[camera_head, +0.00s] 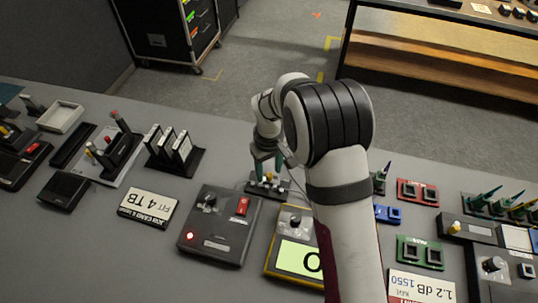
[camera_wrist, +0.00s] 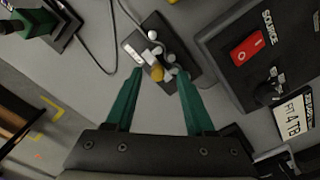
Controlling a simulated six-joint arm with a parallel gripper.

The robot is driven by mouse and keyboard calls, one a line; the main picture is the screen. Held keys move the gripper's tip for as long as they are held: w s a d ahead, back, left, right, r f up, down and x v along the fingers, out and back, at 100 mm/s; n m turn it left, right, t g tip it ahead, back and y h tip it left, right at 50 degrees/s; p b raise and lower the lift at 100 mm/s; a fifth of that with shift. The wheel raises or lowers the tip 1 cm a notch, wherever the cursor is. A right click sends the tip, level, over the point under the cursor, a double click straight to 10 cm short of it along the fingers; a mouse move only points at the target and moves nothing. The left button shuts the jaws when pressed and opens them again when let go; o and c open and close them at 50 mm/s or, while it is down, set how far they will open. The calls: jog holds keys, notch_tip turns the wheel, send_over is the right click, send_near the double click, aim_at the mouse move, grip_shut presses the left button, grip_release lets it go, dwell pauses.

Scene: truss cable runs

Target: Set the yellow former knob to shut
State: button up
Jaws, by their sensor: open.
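A small dark block (camera_wrist: 176,45) carries several pale knobs and one yellow knob (camera_wrist: 157,73). A white label strip runs along one edge of it. In the head view the block (camera_head: 283,188) sits on the grey bench behind the yellow-framed box, with the yellow knob (camera_head: 268,177) partly hidden by my fingers. My gripper (camera_wrist: 160,76) has two green fingers, open and pointing down at the block. In the wrist view the yellow knob appears between the fingertips. I cannot tell whether either finger touches it, nor read its setting.
A dark box (camera_head: 220,225) with a red switch and a lit red lamp stands close to the block. A yellow-framed box (camera_head: 294,259) with a green display is in front. A cable (camera_wrist: 92,50) runs beside the block.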

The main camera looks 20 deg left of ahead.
aim_at(269, 176)
notch_tip(269, 176, up, 14)
jog(key=shift+r, duration=0.2)
jog(key=s+d+r+m, duration=0.5)
jog(key=s+d, duration=0.2)
jog(key=d, duration=0.3)
jog(key=s+d+f+m+y, duration=0.1)
jog(key=s+d+m, duration=0.3)
jog(key=s, duration=0.5)
jog(key=s+d+f+m, duration=0.1)
jog(key=s+d+m, duration=0.3)
jog(key=s, duration=0.6)
jog(key=shift+f+m+y, duration=0.15)
jog(key=shift+m+y, duration=0.25)
jog(key=shift+m, duration=0.4)
